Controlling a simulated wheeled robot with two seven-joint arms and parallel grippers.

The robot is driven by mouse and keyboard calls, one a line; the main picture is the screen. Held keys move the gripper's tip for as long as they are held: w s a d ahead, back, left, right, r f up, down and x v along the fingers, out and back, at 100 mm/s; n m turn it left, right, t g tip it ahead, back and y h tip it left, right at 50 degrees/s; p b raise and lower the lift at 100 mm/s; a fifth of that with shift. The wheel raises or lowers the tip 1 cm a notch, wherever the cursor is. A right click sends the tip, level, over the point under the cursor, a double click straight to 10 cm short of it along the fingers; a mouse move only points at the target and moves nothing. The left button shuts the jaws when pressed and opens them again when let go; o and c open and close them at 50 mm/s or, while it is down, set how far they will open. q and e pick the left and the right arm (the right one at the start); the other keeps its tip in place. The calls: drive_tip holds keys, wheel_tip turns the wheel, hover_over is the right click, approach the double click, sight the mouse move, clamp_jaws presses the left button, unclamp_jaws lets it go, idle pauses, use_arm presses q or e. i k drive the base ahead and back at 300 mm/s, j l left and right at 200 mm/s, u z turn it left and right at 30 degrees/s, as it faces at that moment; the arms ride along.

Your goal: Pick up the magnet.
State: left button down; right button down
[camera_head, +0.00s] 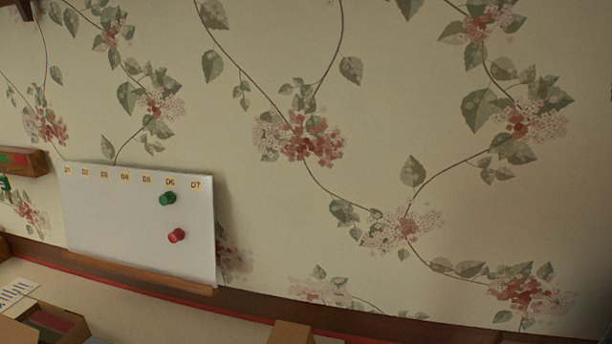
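A white board (110,220) stands upright against the wall at the left, with a row of small yellow labels, D1 to D7, along its top. Two round magnets are on its right part. The green magnet (168,198) is just under the D6 label. The red magnet (176,236) is lower and slightly to the right of the green one. Neither of my grippers shows in the head view.
A wooden ledge (140,274) runs under the board. A wooden holder (22,162) with red and green pieces is at the left edge. An open box (75,330) and a brown block (290,333) stand at the bottom. Floral wallpaper fills the right.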

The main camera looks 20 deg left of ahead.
sight(170, 198)
drive_tip(key=u, duration=1.25)
